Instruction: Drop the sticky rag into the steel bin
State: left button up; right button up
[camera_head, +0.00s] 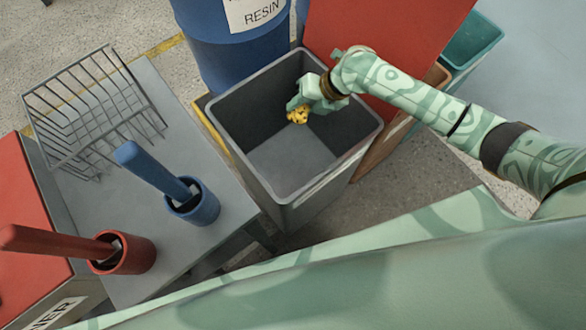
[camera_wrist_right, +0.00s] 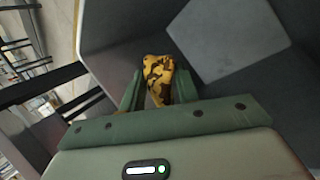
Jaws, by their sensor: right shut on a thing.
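The sticky rag (camera_head: 298,115) is a small crumpled yellow cloth with dark brown patches. My right gripper (camera_head: 301,108) is shut on it and holds it over the open steel bin. The rag also shows between the two fingers in the right wrist view (camera_wrist_right: 158,80). The steel bin (camera_head: 291,160) is a tall grey open-topped box in the middle of the head view. Its inner floor looks empty. Its inner walls and pale floor fill much of the right wrist view (camera_wrist_right: 228,38). My left gripper is not in view.
A blue resin drum (camera_head: 235,60) stands behind the bin and a red panel (camera_head: 385,40) at its back right. To the left, a grey table (camera_head: 160,225) carries a wire rack (camera_head: 90,105), a blue cup with a brush (camera_head: 195,205) and a red one (camera_head: 125,255).

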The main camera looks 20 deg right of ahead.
jog(key=o, duration=1.2)
jog(key=shift+o, duration=0.2)
jog(key=shift+r, duration=0.1)
pick_arm(q)
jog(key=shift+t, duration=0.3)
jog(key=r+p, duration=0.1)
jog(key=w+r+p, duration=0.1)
jog(key=p, duration=0.1)
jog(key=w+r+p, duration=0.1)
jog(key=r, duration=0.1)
jog(key=shift+p, duration=0.35)
pick_arm(e)
jog(key=v, duration=1.2)
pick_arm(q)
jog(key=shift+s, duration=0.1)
